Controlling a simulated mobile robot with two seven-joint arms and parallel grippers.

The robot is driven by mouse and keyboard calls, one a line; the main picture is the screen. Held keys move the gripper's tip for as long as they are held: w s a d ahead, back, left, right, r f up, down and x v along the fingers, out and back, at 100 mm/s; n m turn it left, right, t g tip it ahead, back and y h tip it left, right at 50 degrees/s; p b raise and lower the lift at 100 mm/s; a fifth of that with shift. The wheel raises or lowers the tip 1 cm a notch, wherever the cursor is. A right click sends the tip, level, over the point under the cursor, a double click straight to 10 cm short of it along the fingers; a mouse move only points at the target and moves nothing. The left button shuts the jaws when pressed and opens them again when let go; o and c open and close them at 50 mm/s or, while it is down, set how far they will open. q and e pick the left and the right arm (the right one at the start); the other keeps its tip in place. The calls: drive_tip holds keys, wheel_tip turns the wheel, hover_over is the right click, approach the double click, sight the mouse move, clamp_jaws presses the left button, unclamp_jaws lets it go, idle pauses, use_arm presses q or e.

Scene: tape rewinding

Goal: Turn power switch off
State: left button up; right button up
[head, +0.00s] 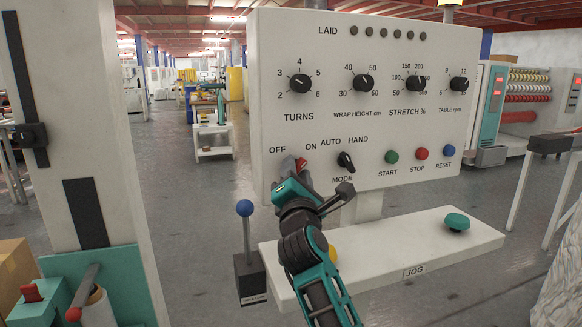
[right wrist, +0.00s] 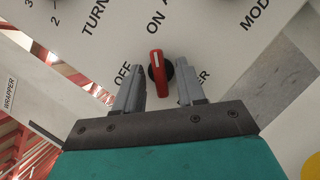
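The power switch is a red handle on a dark round base on the white control panel. It shows in the head view (head: 301,163), partly hidden by my right gripper, and in the right wrist view (right wrist: 157,72). In the right wrist view its upper end points roughly toward the ON label; the OFF label lies to its left. My right gripper (right wrist: 160,75) is open, with one finger on each side of the switch and visible gaps between. In the head view, the right gripper (head: 300,181) is just below the switch. My left gripper is not in view.
The black MODE knob (head: 346,162) is close right of the switch. START (head: 392,157), STOP (head: 421,153) and RESET (head: 449,150) buttons lie farther right. A blue-topped lever (head: 245,208) stands left of my arm.

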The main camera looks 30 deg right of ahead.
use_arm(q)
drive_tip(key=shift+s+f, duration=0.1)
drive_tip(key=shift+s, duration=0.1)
use_arm(e)
drive_tip(key=shift+c, duration=0.4)
drive_tip(key=shift+c, duration=0.8)
drive_tip(key=c, duration=0.4)
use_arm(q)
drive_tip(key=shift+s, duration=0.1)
use_arm(e)
drive_tip(key=shift+c, duration=0.2)
